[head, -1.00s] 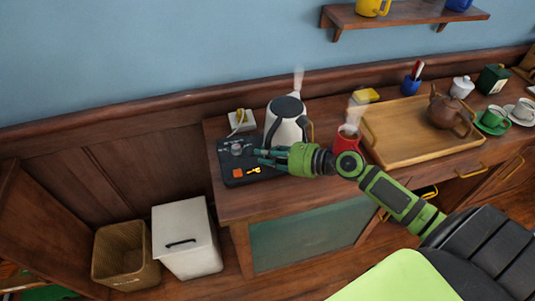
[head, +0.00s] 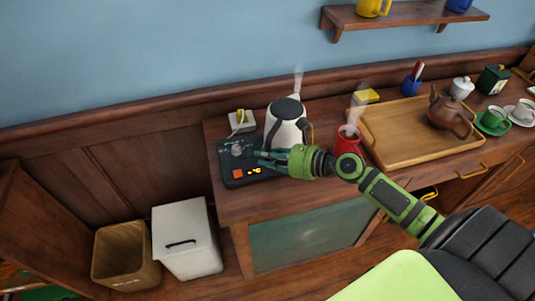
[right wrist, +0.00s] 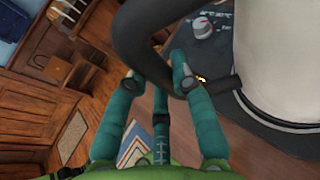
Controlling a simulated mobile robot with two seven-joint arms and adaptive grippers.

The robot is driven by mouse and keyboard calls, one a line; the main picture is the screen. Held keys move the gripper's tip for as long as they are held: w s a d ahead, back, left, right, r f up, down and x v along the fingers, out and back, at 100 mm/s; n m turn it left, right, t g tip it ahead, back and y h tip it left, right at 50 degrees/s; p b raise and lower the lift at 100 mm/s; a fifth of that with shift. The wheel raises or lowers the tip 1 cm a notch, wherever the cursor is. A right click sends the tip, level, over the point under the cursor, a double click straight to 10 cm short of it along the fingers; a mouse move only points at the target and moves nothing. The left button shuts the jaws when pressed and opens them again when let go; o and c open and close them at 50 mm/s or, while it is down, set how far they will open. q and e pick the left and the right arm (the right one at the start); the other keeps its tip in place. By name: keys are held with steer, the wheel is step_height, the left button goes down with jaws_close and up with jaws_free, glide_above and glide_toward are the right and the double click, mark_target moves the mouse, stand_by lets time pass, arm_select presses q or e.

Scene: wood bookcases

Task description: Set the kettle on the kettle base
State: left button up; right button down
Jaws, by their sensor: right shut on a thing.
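The kettle (head: 285,127) is white with a black lid and handle and looks upright at the back right of the kettle base. The kettle base (head: 235,175) is a dark slab with a grey knob and a small orange-lit part, on the left end of the counter. My right gripper (head: 264,159) is shut on the kettle's dark handle (right wrist: 138,38). In the right wrist view, the kettle's white body (right wrist: 275,55) stands close beside the base's knob. I cannot tell whether the kettle's bottom touches the base. My left gripper is not in view.
A red steaming mug (head: 347,140) stands just right of the kettle. Behind the base is a white box (head: 241,121) with a yellow cord. A wooden tray (head: 395,145) holds a brown teapot (head: 445,112). A white bin (head: 185,240) and wicker basket (head: 125,255) stand below left.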

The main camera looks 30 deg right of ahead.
steer(key=shift+w+r+p, duration=0.1)
steer(key=shift+r+p, duration=0.05)
steer(key=shift+p, duration=0.15)
stand_by(0.6)
steer(key=shift+f+b, duration=0.45)
steer(key=shift+f, duration=0.2)
stand_by(0.4)
steer(key=c, duration=1.4)
jaws_free()
steer(key=shift+o, duration=0.2)
steer(key=shift+f, duration=0.15)
steer(key=shift+p+v, duration=0.55)
steer(key=shift+v, duration=2.4)
steer(key=p+v, duration=0.1)
steer(key=v, duration=0.4)
